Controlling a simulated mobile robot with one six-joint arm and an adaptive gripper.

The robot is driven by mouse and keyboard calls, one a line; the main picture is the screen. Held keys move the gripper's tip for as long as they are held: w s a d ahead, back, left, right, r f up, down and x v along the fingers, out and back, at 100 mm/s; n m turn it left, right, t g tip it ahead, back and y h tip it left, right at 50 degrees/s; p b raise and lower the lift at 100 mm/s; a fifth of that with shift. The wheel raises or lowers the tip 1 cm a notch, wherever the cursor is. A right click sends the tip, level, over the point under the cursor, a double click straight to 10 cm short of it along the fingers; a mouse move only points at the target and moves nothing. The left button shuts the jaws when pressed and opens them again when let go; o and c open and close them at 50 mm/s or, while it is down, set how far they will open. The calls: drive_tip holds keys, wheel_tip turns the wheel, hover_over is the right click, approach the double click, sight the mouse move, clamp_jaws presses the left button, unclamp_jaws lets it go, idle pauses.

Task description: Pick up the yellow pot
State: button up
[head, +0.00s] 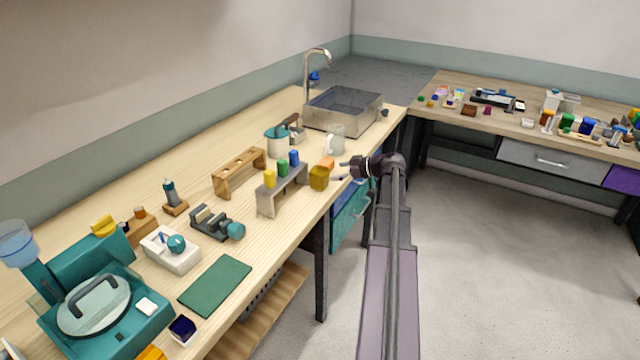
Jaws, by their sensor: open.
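The yellow pot (319,178) is a small, dark-yellow, open-topped container. It stands upright near the front edge of the wooden bench, just right of a grey stand. My gripper (338,172) is just to the right of the pot at the bench's front edge, with its fingers pointing left toward it. The fingers look spread, with nothing visible between them. They appear close to the pot, but I cannot tell whether they touch it.
The grey stand (267,203) carries small yellow, green and blue pieces left of the pot. An orange block (327,162) and a clear jar (336,138) are behind it. A metal sink (321,115) is farther back. The green mat (215,285) lies clear in front.

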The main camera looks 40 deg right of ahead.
sight(322, 173)
drive_tip(key=shift+w+a+f, duration=0.2)
drive_tip(key=shift+w, duration=0.25)
drive_tip(key=shift+w, duration=0.1)
drive_tip(key=shift+b+x, duration=1.1)
drive_tip(key=shift+x, duration=1.45)
drive_tip(key=c, duration=1)
